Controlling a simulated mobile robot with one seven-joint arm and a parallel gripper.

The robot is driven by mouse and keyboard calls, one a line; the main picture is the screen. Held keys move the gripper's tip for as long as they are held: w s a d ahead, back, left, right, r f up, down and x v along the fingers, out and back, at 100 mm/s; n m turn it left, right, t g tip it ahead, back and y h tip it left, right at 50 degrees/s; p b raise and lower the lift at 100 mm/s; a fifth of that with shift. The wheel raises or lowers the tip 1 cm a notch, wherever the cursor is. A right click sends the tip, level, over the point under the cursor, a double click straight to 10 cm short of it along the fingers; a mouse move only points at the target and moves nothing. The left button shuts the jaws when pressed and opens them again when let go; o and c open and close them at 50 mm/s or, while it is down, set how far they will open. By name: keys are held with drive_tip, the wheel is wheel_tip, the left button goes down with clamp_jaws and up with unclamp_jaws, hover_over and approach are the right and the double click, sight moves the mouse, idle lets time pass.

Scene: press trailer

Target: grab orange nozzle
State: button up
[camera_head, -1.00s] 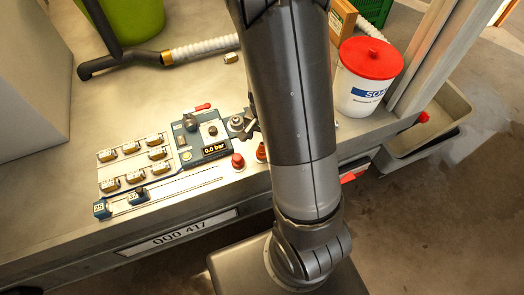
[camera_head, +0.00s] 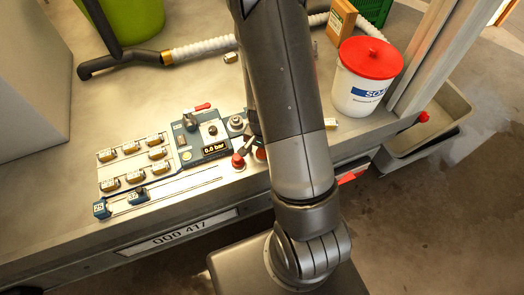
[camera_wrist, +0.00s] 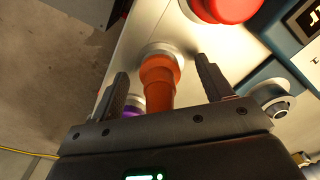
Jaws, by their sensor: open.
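The orange nozzle (camera_wrist: 160,82) stands in the middle of the wrist view, on a pale round base on the light panel. My gripper (camera_wrist: 161,68) is open, with one dark finger on each side of the nozzle. Gaps show between both fingers and the nozzle, and nothing is held. The nozzle's near end runs down to the gripper body. In the head view an orange-red piece (camera_head: 260,154), likely the nozzle, shows at the left edge of my arm. My arm hides most of the gripper there.
A red knob (camera_wrist: 228,6) sits close beyond the right finger. A purple piece (camera_wrist: 131,103) shows behind the left finger. A silver fitting (camera_wrist: 275,104) lies right of the gripper. The blue pressure panel (camera_head: 199,139) and soap bucket (camera_head: 360,87) flank my arm on the bench.

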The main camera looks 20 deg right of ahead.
drive_tip(key=shift+c, duration=0.2)
drive_tip(key=c, duration=1.1)
drive_tip(key=shift+o, duration=0.2)
